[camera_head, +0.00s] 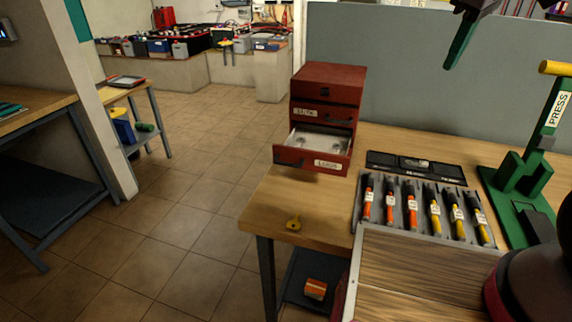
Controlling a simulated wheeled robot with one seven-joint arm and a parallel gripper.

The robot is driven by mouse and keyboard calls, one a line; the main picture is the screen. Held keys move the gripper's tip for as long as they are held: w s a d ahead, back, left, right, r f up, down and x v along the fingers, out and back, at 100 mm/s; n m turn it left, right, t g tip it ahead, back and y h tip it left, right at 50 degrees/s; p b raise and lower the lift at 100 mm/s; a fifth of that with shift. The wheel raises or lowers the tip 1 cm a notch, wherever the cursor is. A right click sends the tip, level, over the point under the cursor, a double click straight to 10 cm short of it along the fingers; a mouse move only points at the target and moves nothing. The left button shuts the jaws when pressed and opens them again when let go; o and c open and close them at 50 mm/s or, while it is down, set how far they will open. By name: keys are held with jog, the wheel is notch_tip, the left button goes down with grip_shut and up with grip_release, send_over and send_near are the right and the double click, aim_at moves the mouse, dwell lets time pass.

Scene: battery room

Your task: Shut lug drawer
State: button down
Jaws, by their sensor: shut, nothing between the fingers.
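The lug drawer (318,160) is the bottom drawer of a small red cabinet (330,80) on the wooden bench. It is pulled out toward the front left, and its white label appears to read LUGS. Small pale pieces lie inside on a light floor. The drawer above, labelled NUTS or similar, and the top drawer look shut. My gripper (456,56) hangs at the top edge, partly cut off, up and to the right of the cabinet. Its green fingers point down, look shut together and touch nothing.
A grey tray (398,238) of several orange and yellow tools lies right of the drawer, with a black strip (385,162) behind it. A green press (510,185) stands at right. Bench before the drawer is mostly clear.

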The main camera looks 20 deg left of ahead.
aim_at(316, 145)
jog(key=s+a+f+n+h, duration=0.1)
jog(key=s+a+f+n, duration=0.1)
jog(key=a+f+n, duration=0.45)
jog(key=s+a+f+n, duration=0.1)
jog(key=a+f+n, duration=0.2)
jog(key=a+n, duration=0.6)
jog(key=s+a+f+n+t, duration=0.1)
jog(key=s+a+f+n, duration=0.4)
jog(key=s+a, duration=0.15)
jog(key=s+a+f+n, duration=0.5)
jog(key=a, duration=0.3)
jog(key=w+f, duration=0.8)
jog(key=shift+a, duration=0.25)
jog(key=shift+w, duration=0.15)
jog(key=w, duration=1.5)
jog(key=shift+w, duration=0.25)
jog(key=shift+r, duration=0.1)
